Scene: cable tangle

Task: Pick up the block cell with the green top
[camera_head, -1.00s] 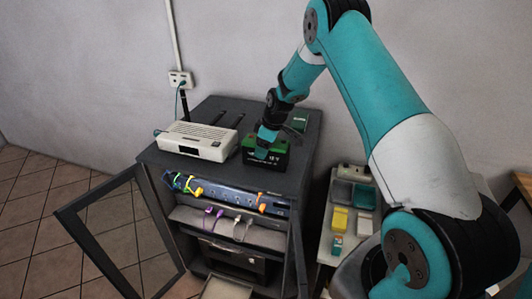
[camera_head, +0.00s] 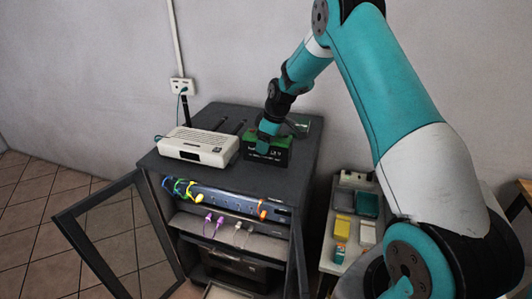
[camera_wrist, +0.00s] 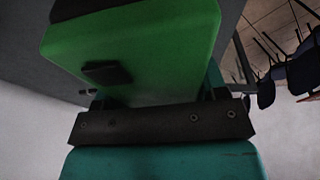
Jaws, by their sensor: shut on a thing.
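The block cell (camera_head: 279,150) is a dark battery-like block with a green top and white marking on its front. It is at the top of the dark cabinet, right of the white box. My gripper (camera_head: 265,143) comes down over it from above and is shut on it. In the wrist view the green top (camera_wrist: 160,45) fills the upper middle, close against my gripper, with a small black piece on it. My gripper hides part of the cell. I cannot tell how much gap lies under it.
A white vented box (camera_head: 200,147) stands left of the cell on the dark cabinet (camera_head: 225,175). The cabinet's door (camera_head: 110,240) hangs open, with colored cables inside. A side table with trays (camera_head: 366,204) stands right.

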